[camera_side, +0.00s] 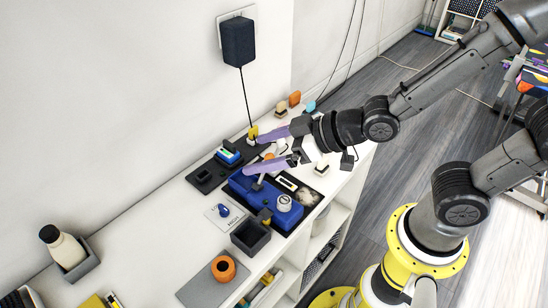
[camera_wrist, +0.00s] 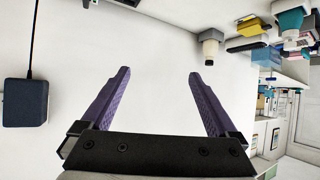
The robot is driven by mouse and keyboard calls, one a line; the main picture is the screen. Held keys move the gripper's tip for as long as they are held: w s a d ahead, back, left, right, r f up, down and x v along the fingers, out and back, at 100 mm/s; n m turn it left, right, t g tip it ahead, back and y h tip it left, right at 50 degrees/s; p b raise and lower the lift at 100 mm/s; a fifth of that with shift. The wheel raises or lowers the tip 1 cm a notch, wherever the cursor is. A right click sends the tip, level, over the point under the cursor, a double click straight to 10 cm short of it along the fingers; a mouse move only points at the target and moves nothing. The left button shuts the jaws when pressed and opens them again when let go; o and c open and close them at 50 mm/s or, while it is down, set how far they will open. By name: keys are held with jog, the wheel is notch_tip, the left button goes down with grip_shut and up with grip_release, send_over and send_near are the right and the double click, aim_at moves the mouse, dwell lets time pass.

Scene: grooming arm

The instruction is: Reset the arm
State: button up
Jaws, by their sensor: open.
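My gripper (camera_side: 279,148) has two purple fingers, spread apart with nothing between them.
A dark speaker-like box (camera_side: 238,41) hangs on the wall with a cord; it also shows in the wrist view (camera_wrist: 26,102). A dark open box (camera_side: 250,238), an orange ring-shaped item (camera_side: 223,269) and a bottle in a grey holder (camera_side: 62,247) stand on the shelf top.

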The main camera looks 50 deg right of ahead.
jog(key=s+d+r+m+h, duration=0.2)
jog(key=s+d+r, duration=0.1)
jog(key=d+r, duration=0.3)
jog(key=s+d+r+m+h, duration=0.2)
jog(key=s+d+r, duration=0.15)
jog(key=d, duration=0.45)
jog(key=s+d+f+m+g+h, duration=0.1)
jog(key=s+f+g, duration=0.2)
jog(key=s, duration=0.6)
jog(key=shift+s+g, duration=0.4)
jog(key=shift+g, duration=0.6)
